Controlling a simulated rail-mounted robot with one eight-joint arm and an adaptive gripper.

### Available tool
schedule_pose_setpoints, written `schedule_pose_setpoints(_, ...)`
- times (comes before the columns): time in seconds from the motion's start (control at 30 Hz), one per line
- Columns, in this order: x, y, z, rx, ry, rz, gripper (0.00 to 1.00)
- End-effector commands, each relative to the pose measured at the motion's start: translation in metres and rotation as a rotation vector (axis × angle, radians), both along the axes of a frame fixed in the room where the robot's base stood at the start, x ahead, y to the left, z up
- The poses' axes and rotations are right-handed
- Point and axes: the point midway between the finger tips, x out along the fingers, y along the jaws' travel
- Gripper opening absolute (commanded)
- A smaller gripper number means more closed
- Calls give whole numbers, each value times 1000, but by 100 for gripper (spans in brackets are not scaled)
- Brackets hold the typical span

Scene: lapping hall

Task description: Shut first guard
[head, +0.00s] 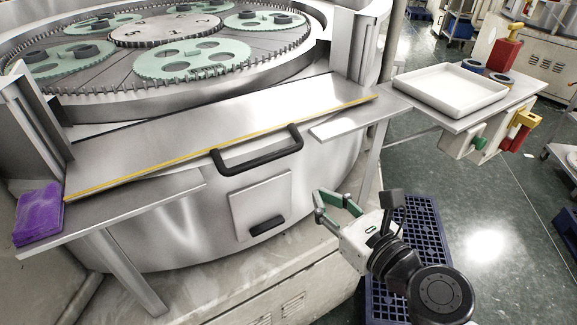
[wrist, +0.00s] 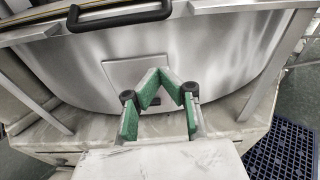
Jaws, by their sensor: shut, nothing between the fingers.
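The guard (head: 215,122) is a flat bare-metal panel with a yellow strip along its front edge. It lies low and slanted between two metal uprights at the front of the lapping machine, with the geared plates behind it exposed. Its black bar handle (head: 257,152) sticks out at the front edge. The handle also shows at the top of the wrist view (wrist: 120,16). My gripper (head: 334,208) is shut and empty, below and to the right of the handle and apart from it. In the wrist view its green-padded fingers (wrist: 161,88) point at the machine's curved front.
A purple cloth stack (head: 39,214) lies on the left ledge. A blue crate (head: 408,215) stands on the floor beneath my arm. The machine front has a small hatch (head: 262,203).

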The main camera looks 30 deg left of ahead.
Motion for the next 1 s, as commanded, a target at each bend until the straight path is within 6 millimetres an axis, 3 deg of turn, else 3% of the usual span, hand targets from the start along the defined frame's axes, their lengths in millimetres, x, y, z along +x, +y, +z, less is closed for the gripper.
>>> schedule_pose_setpoints(0.27,7,18,-5,39,39,-2,0)
schedule_pose_setpoints(0.73,54,90,-18,37,36,-1,0)
schedule_pose_setpoints(0.8,51,85,-3,38,36,-4,0)
schedule_pose_setpoints(1.0,49,82,15,38,36,-4,0)
